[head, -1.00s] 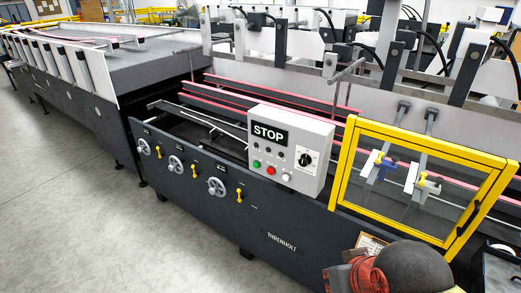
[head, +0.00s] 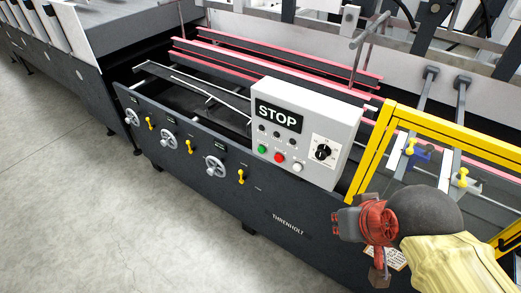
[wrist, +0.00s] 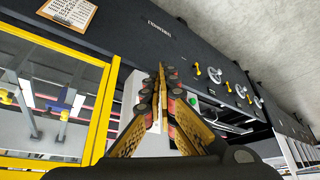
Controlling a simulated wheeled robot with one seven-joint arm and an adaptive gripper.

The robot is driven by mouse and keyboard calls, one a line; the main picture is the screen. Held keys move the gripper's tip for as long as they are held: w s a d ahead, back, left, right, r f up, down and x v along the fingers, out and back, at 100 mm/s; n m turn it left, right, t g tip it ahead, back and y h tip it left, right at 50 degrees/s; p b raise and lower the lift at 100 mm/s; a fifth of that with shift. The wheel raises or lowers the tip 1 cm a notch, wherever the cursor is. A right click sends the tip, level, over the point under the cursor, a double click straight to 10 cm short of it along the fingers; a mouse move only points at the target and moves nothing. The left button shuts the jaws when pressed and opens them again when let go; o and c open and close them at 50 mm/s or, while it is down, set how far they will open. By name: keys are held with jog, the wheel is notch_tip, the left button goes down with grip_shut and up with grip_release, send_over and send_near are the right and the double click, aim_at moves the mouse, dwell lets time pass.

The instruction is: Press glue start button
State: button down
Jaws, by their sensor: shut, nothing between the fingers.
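A light grey control box (head: 318,118) with a large STOP sign (head: 278,115) stands on the machine's front. Its face has a green button (head: 262,149), a red button (head: 279,157), a white button (head: 298,167), small dark buttons above them and a black rotary knob (head: 322,151). The button labels are too small to read. My gripper (head: 340,224) is shut and empty, to the lower right of the box and apart from the buttons. In the wrist view my gripper (wrist: 162,72) hides much of the box (wrist: 128,98); a green spot (wrist: 193,99) shows beside the fingers.
A yellow-framed clear guard (head: 375,140) stands right of the box, close to my arm. Handwheels (head: 215,166) and yellow levers (head: 241,176) stick out of the dark front panel (head: 290,205). The floor (head: 90,210) at left is clear.

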aim_at(261, 150)
jog(key=w+a+f+m+t+y+b, duration=0.1)
jog(key=w+a+f+m+t+b, duration=0.1)
jog(key=w+a+m, duration=0.45)
jog(key=w+a+f+m+t+y+b, duration=0.1)
jog(key=w+a+f+t+b, duration=0.15)
jog(key=w, duration=0.75)
jog(key=w+a+f+m+t+y+b, duration=0.1)
jog(key=w+a+f+m, duration=0.3)
jog(key=w, duration=0.4)
jog(key=w+a+f+m+t+b, duration=0.4)
jog(key=w+a+f+m+t, duration=0.2)
jog(key=w+a+f+m, duration=0.2)
notch_tip(261, 150, down, 4)
jog(key=a+m, duration=0.2)
jog(key=m, duration=0.3)
jog(key=shift+w+h+b, duration=0.25)
jog(key=shift+h+b, duration=0.05)
jog(key=w+d, duration=0.5)
jog(key=w, duration=0.2)
jog(key=shift+d, duration=0.2)
